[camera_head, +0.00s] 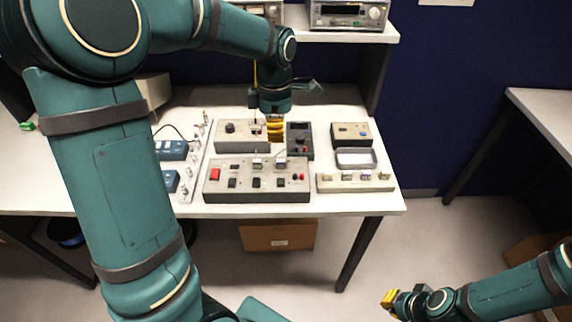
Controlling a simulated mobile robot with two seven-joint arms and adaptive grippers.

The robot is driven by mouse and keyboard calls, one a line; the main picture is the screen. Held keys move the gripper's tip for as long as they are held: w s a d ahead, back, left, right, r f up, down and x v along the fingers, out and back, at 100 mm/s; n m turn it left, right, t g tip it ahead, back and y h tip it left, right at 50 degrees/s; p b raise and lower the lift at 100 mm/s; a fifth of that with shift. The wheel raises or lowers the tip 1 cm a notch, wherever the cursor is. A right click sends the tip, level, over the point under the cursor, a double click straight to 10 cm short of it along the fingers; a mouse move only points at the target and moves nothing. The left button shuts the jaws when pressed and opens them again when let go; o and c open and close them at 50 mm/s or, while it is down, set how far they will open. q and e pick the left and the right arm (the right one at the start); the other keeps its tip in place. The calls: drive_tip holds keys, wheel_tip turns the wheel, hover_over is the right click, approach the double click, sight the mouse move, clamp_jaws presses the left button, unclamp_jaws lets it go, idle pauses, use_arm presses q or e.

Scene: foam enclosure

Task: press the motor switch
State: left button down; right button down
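A grey control box (257,181) with a red rocker switch (215,174), several black switches and red knobs lies at the front of the white bench. Behind it is another grey box (229,143) with a black knob. I cannot read labels, so I cannot tell which switch is the motor switch. My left gripper (275,131) points down over the right end of the rear box, its yellow fingertips hiding part of it; I cannot tell whether they touch it. No gap shows between the fingers. My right gripper (389,298) is low at the lower right, away from the bench, its opening unclear.
A dark meter (299,141) stands just right of my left gripper. A beige box (351,135), a grey tray (356,158) and a terminal strip (355,183) lie farther right. Blue modules (171,150) are at left. A shelf (345,38) with instruments overhangs the back.

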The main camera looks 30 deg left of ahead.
sight(278, 184)
use_arm(q)
drive_tip(key=shift+w, duration=0.1)
drive_tip(key=shift+s, duration=0.2)
drive_tip(key=f+b, duration=0.1)
drive_tip(key=f, duration=0.3)
drive_tip(key=s+f+b, duration=0.1)
drive_tip(key=f, duration=0.4)
drive_tip(key=d+f+b, duration=0.1)
drive_tip(key=f, duration=0.4)
drive_tip(key=shift+s, duration=0.15)
